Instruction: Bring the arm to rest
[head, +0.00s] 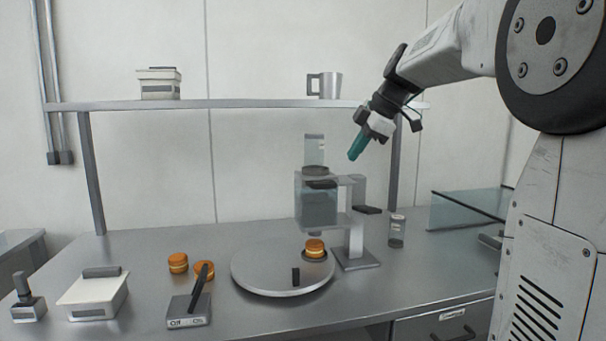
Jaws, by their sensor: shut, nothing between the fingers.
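My gripper (357,146) is at the end of my white arm, which reaches in from the right. Its teal fingers are shut with nothing between them. They point down and to the left, in the air above the steel worktop (220,233). In the picture the fingertips show just right of the clear container on the dispenser (318,203) and below the shelf line. My gripper touches nothing that I can see.
A round turntable (262,276) bears a filled orange round (315,248). Two more rounds (178,263) lie to its left, near a lever switch box (188,311). A lidded tub (94,298) stands front left. A shelf (240,104) holds a mug (331,85). Glass panels (465,211) stand at right.

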